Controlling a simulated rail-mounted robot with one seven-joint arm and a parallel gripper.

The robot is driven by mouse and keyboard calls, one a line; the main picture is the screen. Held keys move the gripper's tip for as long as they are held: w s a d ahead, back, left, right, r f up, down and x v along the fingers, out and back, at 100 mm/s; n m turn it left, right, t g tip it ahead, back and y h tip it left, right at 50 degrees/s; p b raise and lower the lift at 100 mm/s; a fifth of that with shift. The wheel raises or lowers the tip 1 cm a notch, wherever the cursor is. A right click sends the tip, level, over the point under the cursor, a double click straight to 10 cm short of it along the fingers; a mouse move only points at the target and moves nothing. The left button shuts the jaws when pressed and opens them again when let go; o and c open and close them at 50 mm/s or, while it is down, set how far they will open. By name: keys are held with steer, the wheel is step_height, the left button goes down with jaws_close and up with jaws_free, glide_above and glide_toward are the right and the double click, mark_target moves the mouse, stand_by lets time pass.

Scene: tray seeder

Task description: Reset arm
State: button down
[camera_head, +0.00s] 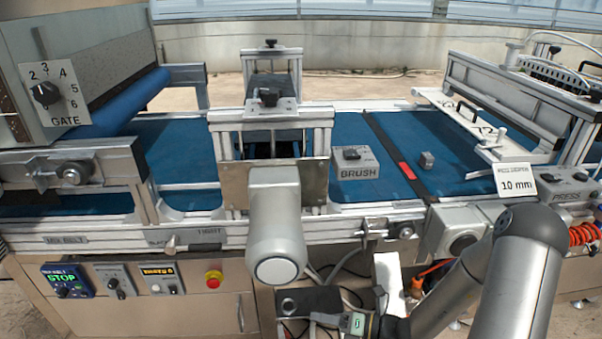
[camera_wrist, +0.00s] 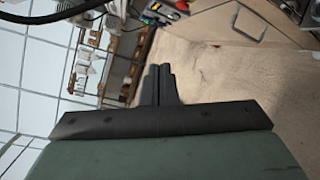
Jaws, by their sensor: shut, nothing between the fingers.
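My gripper (camera_wrist: 160,84) shows in the wrist view with its two dark fingers together and nothing between them. It points over pale sandy floor (camera_wrist: 215,75), clear of any object. In the head view my grey arm comes in from the lower right and bends down in front of the seeder's front side. The fingertips cannot be made out there.
The tray seeder's blue belt (camera_head: 185,145) runs across the head view. A BRUSH box (camera_head: 355,162), a small grey block (camera_head: 426,160) and a 10 mm card (camera_head: 516,184) are on it or beside it. A red stop button (camera_head: 213,279) sits on the front panel.

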steer(key=s+r+n+g+h+p, duration=0.6)
steer(key=s+r+n+g+p, duration=0.3)
steer(key=r+n, duration=0.75)
steer(key=s+d+r+n+t+h+p, duration=0.2)
steer(key=s+d+r+n+h+p, duration=0.1)
steer(key=r+n, duration=0.5)
steer(key=s+d+r+n+t+h+p, duration=0.2)
steer(key=s+d+r+n+h+p, duration=0.2)
steer(key=r+n, duration=0.5)
steer(key=d+h, duration=0.2)
steer(key=shift+r+n+h, duration=0.3)
steer(key=shift+n+h, duration=0.05)
steer(key=shift+h, duration=0.05)
